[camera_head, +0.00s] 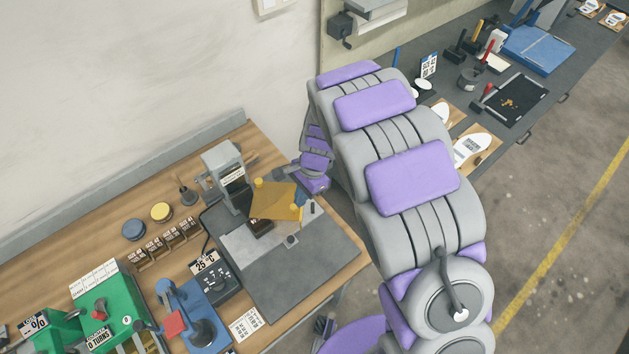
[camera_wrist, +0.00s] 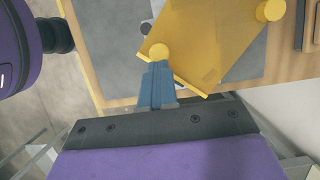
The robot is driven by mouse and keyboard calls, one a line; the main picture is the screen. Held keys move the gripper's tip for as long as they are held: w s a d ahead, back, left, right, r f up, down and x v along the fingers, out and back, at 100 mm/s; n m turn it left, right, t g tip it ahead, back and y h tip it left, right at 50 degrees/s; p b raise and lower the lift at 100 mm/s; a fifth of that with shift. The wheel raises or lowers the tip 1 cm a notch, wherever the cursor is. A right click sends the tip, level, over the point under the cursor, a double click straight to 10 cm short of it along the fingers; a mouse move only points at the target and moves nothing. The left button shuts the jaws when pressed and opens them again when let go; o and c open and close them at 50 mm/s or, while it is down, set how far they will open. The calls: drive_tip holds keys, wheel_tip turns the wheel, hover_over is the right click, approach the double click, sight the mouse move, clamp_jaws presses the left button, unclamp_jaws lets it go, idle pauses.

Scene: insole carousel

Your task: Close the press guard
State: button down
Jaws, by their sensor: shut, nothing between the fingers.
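The press (camera_head: 224,178) is a small grey machine on the wooden bench, left of my arm in the head view. Its yellow see-through guard (camera_head: 277,202) stands out from the press toward my gripper, over the grey base plate; the guard also fills the upper part of the wrist view (camera_wrist: 215,40). A yellow post (camera_head: 258,183) is at its far corner, and a round yellow knob (camera_wrist: 159,51) is at its near edge. My gripper (camera_head: 300,197) has blue fingers (camera_wrist: 157,72), shut and empty, with the tips at the knob. I cannot tell whether they touch it.
A black control box (camera_head: 215,282) with a "25" card stands in front of the press. A green machine (camera_head: 108,312) and a blue fixture (camera_head: 190,315) are farther left. The dark mat (camera_head: 300,270) is mostly clear. Another bench (camera_head: 470,100) is at upper right.

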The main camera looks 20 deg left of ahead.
drive_tip(key=s+a+m+t+y+p, duration=0.1)
drive_tip(key=s+a+m+t+p, duration=0.1)
drive_tip(key=s+a+m+p, duration=0.4)
drive_tip(key=shift+s+a+m, duration=0.5)
drive_tip(key=shift+s+m, duration=0.4)
drive_tip(key=shift+s, duration=0.7)
drive_tip(key=w+d+r+p, duration=0.1)
drive_tip(key=d+r, duration=0.5)
drive_tip(key=r, duration=0.4)
drive_tip(key=shift+w+d, duration=0.2)
drive_tip(key=shift+d, duration=0.2)
drive_tip(key=shift+d, duration=0.15)
